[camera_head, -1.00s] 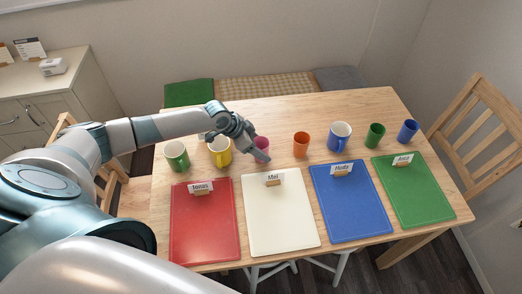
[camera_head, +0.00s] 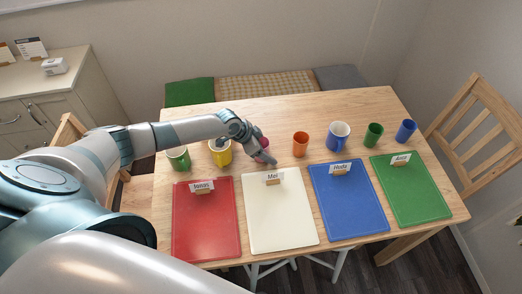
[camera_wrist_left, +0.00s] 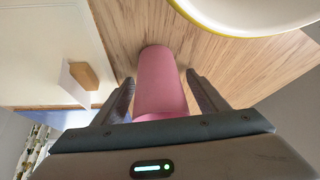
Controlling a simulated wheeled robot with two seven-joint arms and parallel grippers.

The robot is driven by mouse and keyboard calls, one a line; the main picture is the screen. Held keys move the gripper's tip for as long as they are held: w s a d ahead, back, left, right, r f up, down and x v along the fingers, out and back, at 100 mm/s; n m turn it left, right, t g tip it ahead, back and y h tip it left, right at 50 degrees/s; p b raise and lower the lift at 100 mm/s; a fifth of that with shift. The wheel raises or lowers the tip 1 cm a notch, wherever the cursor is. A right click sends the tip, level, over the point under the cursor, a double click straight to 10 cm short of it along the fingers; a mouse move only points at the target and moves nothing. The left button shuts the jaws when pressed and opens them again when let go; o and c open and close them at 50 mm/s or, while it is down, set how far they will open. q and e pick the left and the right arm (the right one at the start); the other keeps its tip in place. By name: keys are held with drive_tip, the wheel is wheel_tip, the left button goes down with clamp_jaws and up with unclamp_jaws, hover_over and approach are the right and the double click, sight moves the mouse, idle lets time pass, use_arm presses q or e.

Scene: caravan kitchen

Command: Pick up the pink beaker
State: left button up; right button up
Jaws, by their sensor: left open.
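The pink beaker (camera_head: 264,143) stands on the wooden table, partly hidden behind my left gripper in the head view. In the left wrist view the pink beaker (camera_wrist_left: 161,85) lies between the two fingers of my left gripper (camera_wrist_left: 160,90). The fingers are open, one on each side, with a narrow gap visible beside the beaker. In the head view my left gripper (camera_head: 264,158) reaches down at the beaker from the left. My right gripper is not in view.
A yellow mug (camera_head: 220,153) stands close left of the gripper, a green mug (camera_head: 178,159) farther left. To the right stand an orange beaker (camera_head: 300,144), a blue mug (camera_head: 338,136) and smaller green and blue beakers. A white board (camera_head: 279,220) with a name card lies in front.

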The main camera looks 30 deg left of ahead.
sight(268, 144)
use_arm(q)
drive_tip(key=c, duration=1.1)
drive_tip(key=shift+r, duration=0.1)
drive_tip(key=shift+r+b, duration=0.5)
drive_tip(key=shift+r, duration=0.4)
drive_tip(key=shift+s+d+r+b, duration=0.1)
drive_tip(key=shift+d+r+b, duration=0.15)
drive_tip(key=shift+r, duration=0.35)
drive_tip(key=shift+s+d+r+b, duration=0.1)
drive_tip(key=shift+r+b, duration=0.15)
drive_tip(key=shift+r, duration=0.3)
drive_tip(key=s+d+r+b, duration=0.1)
drive_tip(key=d+r, duration=0.1)
drive_tip(key=d, duration=0.1)
drive_tip(key=s+d+r, duration=0.1)
drive_tip(key=d+r, duration=0.1)
drive_tip(key=d, duration=0.1)
drive_tip(key=s+d+r+b, duration=0.1)
drive_tip(key=s+d+r, duration=0.1)
drive_tip(key=d, duration=0.2)
drive_tip(key=shift+s+r+b, duration=0.1)
drive_tip(key=shift+r+b, duration=0.2)
drive_tip(key=shift+r, duration=0.1)
